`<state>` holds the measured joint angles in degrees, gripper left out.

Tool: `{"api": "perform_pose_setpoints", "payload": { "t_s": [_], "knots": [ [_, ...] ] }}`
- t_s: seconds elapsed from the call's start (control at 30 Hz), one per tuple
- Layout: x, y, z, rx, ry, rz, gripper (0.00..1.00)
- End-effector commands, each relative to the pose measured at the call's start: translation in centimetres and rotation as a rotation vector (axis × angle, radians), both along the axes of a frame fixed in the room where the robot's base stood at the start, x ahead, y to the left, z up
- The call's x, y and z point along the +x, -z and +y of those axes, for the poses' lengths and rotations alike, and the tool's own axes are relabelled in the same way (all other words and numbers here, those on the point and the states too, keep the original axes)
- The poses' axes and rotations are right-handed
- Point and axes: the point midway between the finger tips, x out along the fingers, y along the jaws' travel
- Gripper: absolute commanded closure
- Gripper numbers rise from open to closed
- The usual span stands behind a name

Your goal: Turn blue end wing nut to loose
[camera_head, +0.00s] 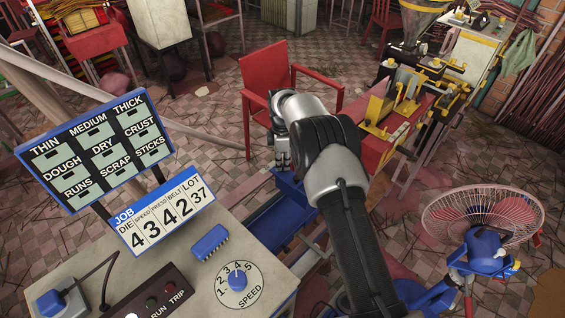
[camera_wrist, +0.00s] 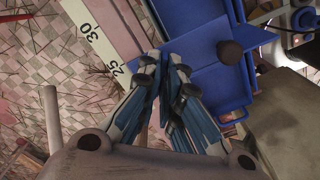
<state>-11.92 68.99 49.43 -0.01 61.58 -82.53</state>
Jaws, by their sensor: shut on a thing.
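My gripper (camera_wrist: 165,62) reaches to the blue machine end (camera_wrist: 205,60) in the wrist view. Its fingertips are close together and shut on a small part at the blue end, taken to be the wing nut. The nut itself is almost wholly hidden between the fingers, so its turn angle cannot be told. In the head view my gripper (camera_head: 282,158) points down at the blue machine (camera_head: 290,187), and my arm hides much of that spot.
A dark round knob (camera_wrist: 230,52) stands right of my fingertips. A white scale strip (camera_wrist: 98,38) marked 30 and 25 runs at the left. A red chair (camera_head: 268,75) stands behind my gripper. The control table (camera_head: 215,275) and a fan (camera_head: 482,215) flank my arm.

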Motion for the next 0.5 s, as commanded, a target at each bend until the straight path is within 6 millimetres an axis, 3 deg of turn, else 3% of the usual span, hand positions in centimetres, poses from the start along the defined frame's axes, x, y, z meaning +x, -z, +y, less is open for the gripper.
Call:
{"api": "perform_pose_setpoints", "payload": {
  "t_s": [0.5],
  "knots": [
    [0.04,-0.06,0.03,0.001,-0.183,-0.002,1.0]
  ]
}}
